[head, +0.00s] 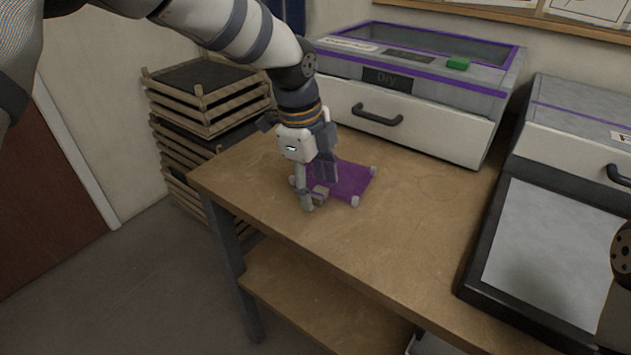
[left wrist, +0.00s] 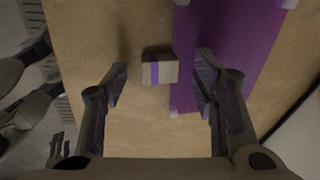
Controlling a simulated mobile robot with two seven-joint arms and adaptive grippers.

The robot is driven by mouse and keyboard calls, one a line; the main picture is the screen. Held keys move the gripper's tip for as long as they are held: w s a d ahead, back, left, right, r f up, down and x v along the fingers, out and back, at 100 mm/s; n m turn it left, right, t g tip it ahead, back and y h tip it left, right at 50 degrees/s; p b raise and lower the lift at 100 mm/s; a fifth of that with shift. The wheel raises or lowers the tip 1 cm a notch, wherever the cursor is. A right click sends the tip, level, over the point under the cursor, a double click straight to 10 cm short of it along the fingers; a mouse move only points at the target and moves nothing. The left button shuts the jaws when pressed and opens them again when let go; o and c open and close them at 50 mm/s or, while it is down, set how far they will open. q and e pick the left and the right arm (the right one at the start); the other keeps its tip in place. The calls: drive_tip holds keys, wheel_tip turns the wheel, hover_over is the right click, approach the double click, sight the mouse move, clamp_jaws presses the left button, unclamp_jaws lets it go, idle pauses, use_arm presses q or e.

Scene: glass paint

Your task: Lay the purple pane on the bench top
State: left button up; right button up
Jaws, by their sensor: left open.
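The purple pane (head: 352,181) lies flat on the bench top (head: 408,232), with pale pieces at its corners. It also shows in the left wrist view (left wrist: 240,45), on the right and partly behind a finger. My left gripper (head: 314,200) points down at the pane's near left side; in the left wrist view its fingers (left wrist: 161,72) are spread apart with nothing gripped. My right gripper is out of view.
A dark-framed light panel (head: 548,255) is at the right. Stacked wooden trays (head: 200,100) stand left. The bench's front middle is clear.

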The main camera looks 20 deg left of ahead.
use_arm(q)
wheel_tip(320, 180, up, 21)
drive_tip(key=s+a+p, duration=0.1)
drive_tip(key=shift+s+a, duration=0.2)
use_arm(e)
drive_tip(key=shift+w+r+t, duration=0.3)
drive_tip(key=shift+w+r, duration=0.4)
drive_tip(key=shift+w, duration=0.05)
use_arm(q)
drive_tip(key=shift+f, duration=0.1)
